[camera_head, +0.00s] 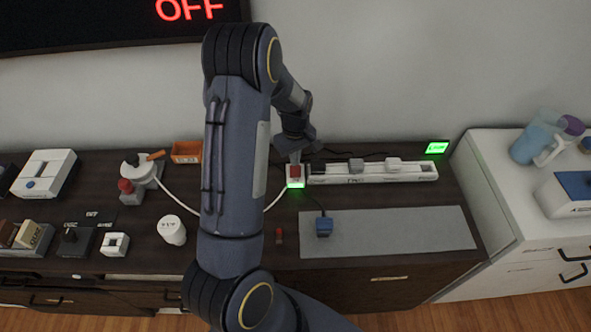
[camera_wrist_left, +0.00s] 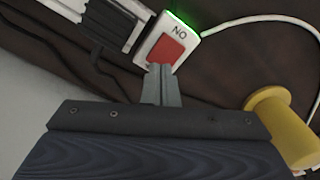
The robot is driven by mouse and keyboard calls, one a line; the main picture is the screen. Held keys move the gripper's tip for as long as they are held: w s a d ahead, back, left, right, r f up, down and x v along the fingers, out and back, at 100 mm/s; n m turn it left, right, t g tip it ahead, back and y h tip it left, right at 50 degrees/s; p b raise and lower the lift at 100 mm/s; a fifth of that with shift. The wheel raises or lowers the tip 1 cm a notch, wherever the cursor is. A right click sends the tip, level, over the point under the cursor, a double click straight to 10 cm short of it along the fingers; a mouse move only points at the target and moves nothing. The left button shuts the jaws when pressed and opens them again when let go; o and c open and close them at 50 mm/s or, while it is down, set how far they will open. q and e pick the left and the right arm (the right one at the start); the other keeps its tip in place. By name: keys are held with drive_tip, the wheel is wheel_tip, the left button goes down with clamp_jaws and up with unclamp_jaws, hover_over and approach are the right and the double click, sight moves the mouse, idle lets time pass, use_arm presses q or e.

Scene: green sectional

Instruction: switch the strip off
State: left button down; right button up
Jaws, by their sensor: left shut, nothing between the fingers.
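The white power strip (camera_head: 408,177) lies at the back of the dark counter, with plugs in it. At its left end is a white switch box with a red switch (camera_head: 296,170) and a green glow at its front edge. In the left wrist view the red switch (camera_wrist_left: 170,51) sits beside a label that reads ON upside down. My left gripper (camera_head: 295,157) is shut and empty, pointing down at the switch. In the wrist view its fingertips (camera_wrist_left: 160,68) overlap the switch's edge; I cannot tell whether they touch it. My right gripper is out of view.
A green-lit display (camera_head: 437,147) stands behind the strip's right end. A white cup (camera_head: 172,230) and an orange box (camera_head: 187,151) stand left. A yellow object (camera_wrist_left: 275,115) is near my gripper.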

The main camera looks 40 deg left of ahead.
use_arm(q)
drive_tip(key=shift+f+b, duration=0.75)
drive_tip(key=shift+f, duration=0.2)
idle(0.6)
drive_tip(key=shift+r+p, duration=2.55)
drive_tip(key=shift+r, duration=0.95)
